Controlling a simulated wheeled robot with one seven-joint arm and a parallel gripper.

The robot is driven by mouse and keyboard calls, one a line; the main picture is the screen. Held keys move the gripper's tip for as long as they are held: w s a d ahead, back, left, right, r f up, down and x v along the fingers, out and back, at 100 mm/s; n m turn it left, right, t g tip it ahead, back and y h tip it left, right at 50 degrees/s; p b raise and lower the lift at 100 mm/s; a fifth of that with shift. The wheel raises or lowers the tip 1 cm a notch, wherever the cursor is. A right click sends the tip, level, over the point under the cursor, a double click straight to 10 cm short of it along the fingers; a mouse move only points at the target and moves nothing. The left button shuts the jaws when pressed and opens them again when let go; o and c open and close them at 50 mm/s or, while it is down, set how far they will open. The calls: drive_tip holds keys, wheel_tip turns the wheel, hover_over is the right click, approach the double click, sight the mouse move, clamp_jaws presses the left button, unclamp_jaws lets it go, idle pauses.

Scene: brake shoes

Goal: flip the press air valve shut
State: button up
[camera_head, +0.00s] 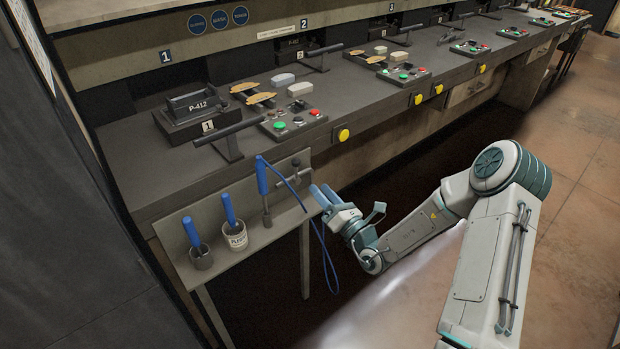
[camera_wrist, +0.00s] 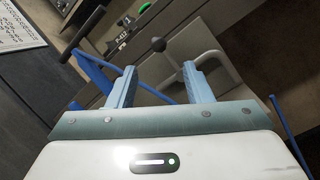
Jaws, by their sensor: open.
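The press air valve appears to be the small metal fitting with a lever and round knob (camera_head: 295,178) at the right end of the low side shelf. In the wrist view the gap between my fingers (camera_wrist: 161,82) is empty.
A blue-handled tool (camera_head: 262,176) stands left of the fitting, with a blue hose (camera_head: 322,240) looping down past the shelf edge. Two more blue handles stand in a grey cup (camera_head: 201,258) and a white labelled cup (camera_head: 236,238). The press bench (camera_head: 150,190) rises behind; floor is open at right.

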drive_tip(key=v, duration=0.3)
drive_tip(key=shift+s+d+f, duration=0.1)
drive_tip(key=shift+s+d, duration=0.1)
idle(0.3)
